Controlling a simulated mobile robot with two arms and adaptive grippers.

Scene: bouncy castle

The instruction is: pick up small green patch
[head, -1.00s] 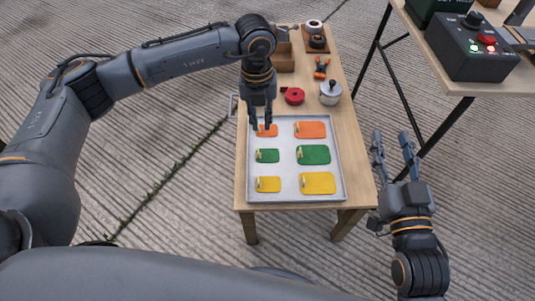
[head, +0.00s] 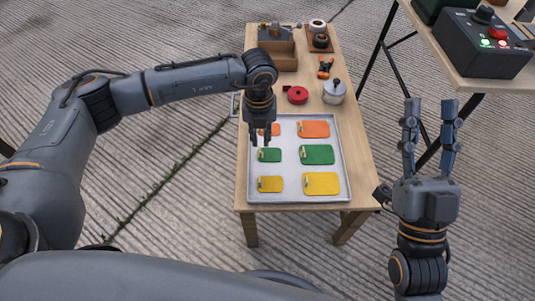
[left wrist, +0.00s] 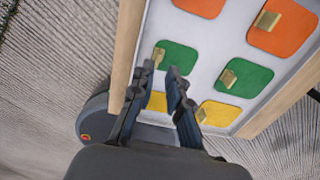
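The small green patch (head: 270,155) lies on the metal tray in the left column, between a small orange patch (head: 271,130) and a small yellow patch (head: 270,184). It has a pale tab at its left end and also shows in the left wrist view (left wrist: 178,58). My left gripper (head: 260,144) points down at the patch's upper left edge, fingers apart and empty. In the left wrist view its fingertips (left wrist: 160,69) overlap the patch's near edge; I cannot tell whether they touch. My right gripper (head: 431,108) is open and empty, right of the table.
The tray (head: 343,163) also holds larger orange (head: 314,129), green (head: 317,154) and yellow (head: 321,184) patches. Behind it on the table stand a red roll (head: 298,95), a metal pot (head: 334,92) and a wooden box (head: 283,57). A second table with a control box (head: 483,48) is at right.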

